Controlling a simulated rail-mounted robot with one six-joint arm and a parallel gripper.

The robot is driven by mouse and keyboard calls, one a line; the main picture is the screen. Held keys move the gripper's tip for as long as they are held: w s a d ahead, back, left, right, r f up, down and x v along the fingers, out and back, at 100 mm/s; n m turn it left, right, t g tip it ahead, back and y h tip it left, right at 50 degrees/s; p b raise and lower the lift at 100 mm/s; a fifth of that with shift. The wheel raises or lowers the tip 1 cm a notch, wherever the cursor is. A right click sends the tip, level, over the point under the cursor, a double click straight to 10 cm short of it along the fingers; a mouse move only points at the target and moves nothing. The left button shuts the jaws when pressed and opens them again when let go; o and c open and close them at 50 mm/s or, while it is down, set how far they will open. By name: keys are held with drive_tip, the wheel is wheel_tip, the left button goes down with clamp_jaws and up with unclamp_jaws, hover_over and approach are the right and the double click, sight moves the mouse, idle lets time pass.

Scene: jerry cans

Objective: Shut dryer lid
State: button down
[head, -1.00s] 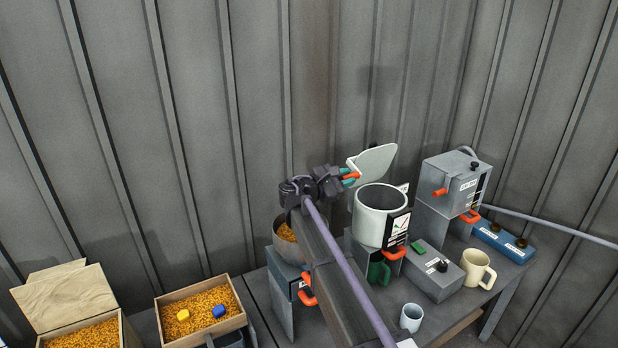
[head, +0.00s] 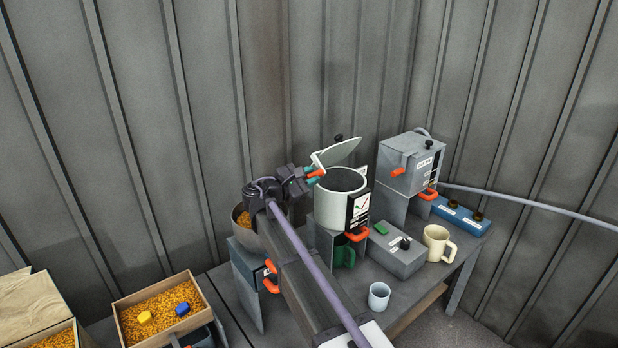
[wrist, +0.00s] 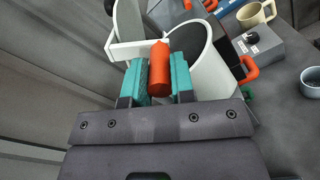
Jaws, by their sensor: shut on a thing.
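The dryer (head: 341,203) is a white round drum with a dial panel on its front, standing on a grey stand. Its pale lid (head: 337,152) is tilted partly open above the drum, with a dark knob on top. My gripper (head: 313,177) is at the lid's left side. In the wrist view the teal fingers of my gripper (wrist: 159,82) are closed around the orange lid handle (wrist: 159,70). The open drum mouth (wrist: 187,45) shows just behind the handle.
A grey box machine (head: 409,165) stands to the right, with a blue panel (head: 461,214) beside it. A grey control box (head: 398,252), a cream mug (head: 437,242) and a small light cup (head: 379,296) are in front. A grain box (head: 165,310) holds yellow and blue blocks.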

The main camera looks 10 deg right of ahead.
drive_tip(key=c, duration=1)
unclamp_jaws()
drive_tip(key=shift+o, duration=0.2)
